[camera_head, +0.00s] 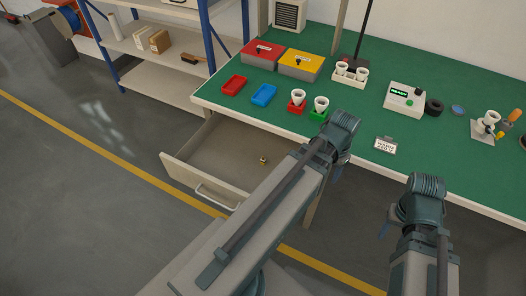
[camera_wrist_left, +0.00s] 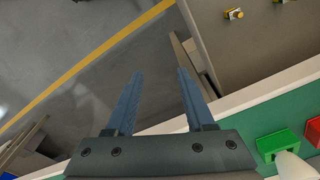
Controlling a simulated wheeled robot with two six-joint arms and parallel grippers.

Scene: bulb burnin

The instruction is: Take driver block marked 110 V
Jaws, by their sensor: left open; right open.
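No marking of 110 V is legible in either view, so I cannot tell which thing is the driver block. A small brass-yellow piece (camera_head: 263,160) lies in the open drawer (camera_head: 182,168); in the left wrist view a yellow piece (camera_wrist_left: 234,14) shows in the drawer at the top right. My left gripper (camera_wrist_left: 160,73) is open and empty, pointing down past the table's front edge, with floor between its fingers. My right gripper (camera_head: 385,230) is mostly hidden by its own wrist, in front of the table, with nothing seen in it.
The green table (camera_head: 215,92) holds a red box (camera_head: 257,53), a yellow box (camera_head: 301,65), a red tray (camera_head: 234,85) and a blue tray (camera_head: 264,94). Red (camera_head: 297,107) and green (camera_head: 318,116) holders carry white bulbs. A white tester (camera_head: 404,100) and placard (camera_head: 385,145) stand right.

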